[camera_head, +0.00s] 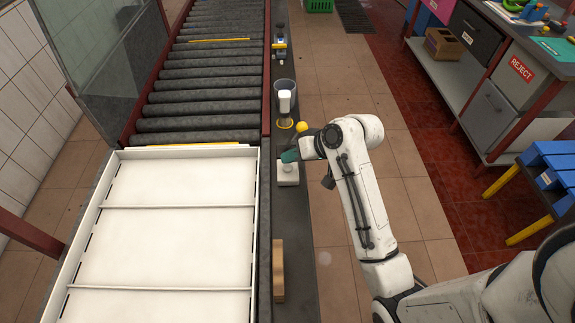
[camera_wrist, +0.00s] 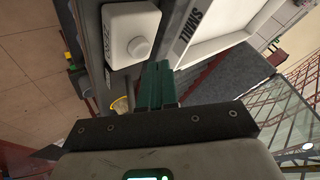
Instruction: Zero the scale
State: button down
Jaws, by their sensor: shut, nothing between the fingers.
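A small white box with a round white knob or button on top (camera_head: 287,174) sits on the narrow dark ledge beside the conveyor. It also shows in the wrist view (camera_wrist: 118,52), upper left of the fingers, with a small dark label on its edge that I cannot read. I cannot tell for sure whether this box is the scale's zero button. My gripper (camera_head: 290,156) has dark green fingers, which are shut and empty. They are above and just beyond the box in the head view. In the wrist view the closed fingers (camera_wrist: 157,88) are beside the box, apart from its button.
A white divided tray (camera_head: 180,180) lies on the roller conveyor (camera_head: 205,90). On the ledge are a grey cup-like holder with a white piece (camera_head: 285,102), a yellow ball (camera_head: 301,127) and a tan block (camera_head: 278,270). A workbench with a REJECT bin (camera_head: 520,75) stands right.

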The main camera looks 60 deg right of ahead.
aim_at(292, 167)
jog(key=shift+f, duration=0.1)
jog(key=shift+f, duration=0.35)
jog(key=shift+f, duration=0.45)
dwell(0.8)
jog(key=shift+r, duration=0.1)
jog(key=shift+r+p, duration=0.8)
jog(key=shift+p, duration=0.25)
notch_tip(292, 167, up, 5)
jog(key=p, duration=0.5)
dwell(0.8)
